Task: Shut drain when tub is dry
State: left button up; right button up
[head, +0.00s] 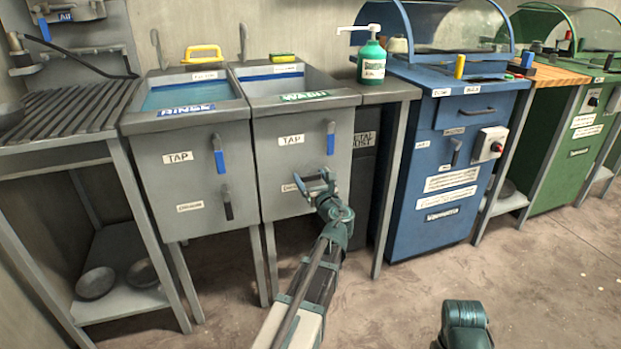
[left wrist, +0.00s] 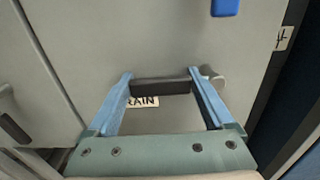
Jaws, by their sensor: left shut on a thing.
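The WASH tub (head: 302,150) is a grey sink. Its inside (head: 285,84) looks grey with a blue band at the back; I see no clear water surface. Its blue tap lever (head: 331,138) hangs down on the front. My left gripper (head: 315,183) is at the drain lever below it. In the left wrist view, the dark drain lever (left wrist: 160,86) lies level between my left fingertips, its round pivot (left wrist: 212,76) at the right, and the gripper is shut on it. The drain label (left wrist: 143,102) is partly covered. My right gripper is out of view.
The RINSE tub (head: 185,180) at the left holds bluish water (head: 190,93); its black drain lever (head: 227,202) hangs down. A green soap bottle (head: 371,64) stands right of the WASH tub. A blue cabinet (head: 440,190) stands further right. The floor in front is clear.

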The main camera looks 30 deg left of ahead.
aim_at(317, 185)
pick_arm(q)
grip_shut()
